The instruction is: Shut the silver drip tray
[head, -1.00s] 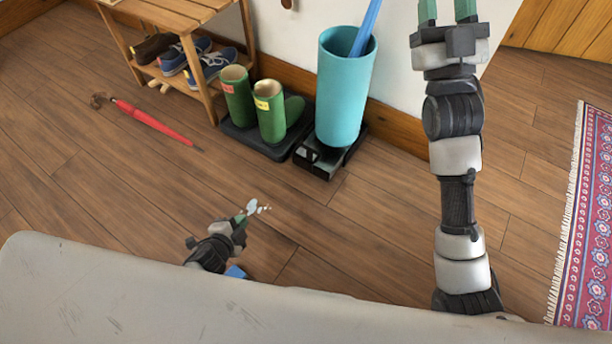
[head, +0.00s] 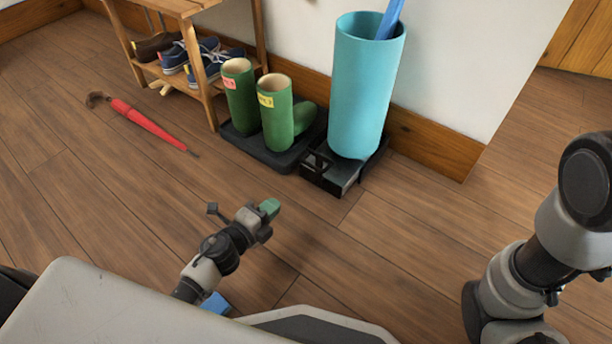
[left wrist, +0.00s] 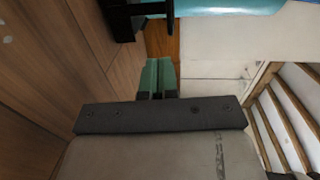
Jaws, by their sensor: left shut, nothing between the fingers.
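The drip tray (head: 333,174) looks dark and glossy and sticks out at the front from under the tall teal umbrella stand (head: 365,90). A dark part of the stand's base (left wrist: 122,18) and the teal stand (left wrist: 225,7) show at the top of the left wrist view. My left gripper (head: 270,208) is shut and empty, with green fingertips, above the floor in front of and left of the tray, apart from it. Its fingers show in the left wrist view (left wrist: 158,76). My right arm is at the right edge; its gripper is out of view.
Green boots (head: 277,115) stand on a dark mat (head: 262,153) left of the tray. A wooden shoe rack (head: 205,95) is behind them. A red umbrella (head: 145,123) lies on the floor. A small blue thing (head: 215,303) is near my base. The floor before the tray is clear.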

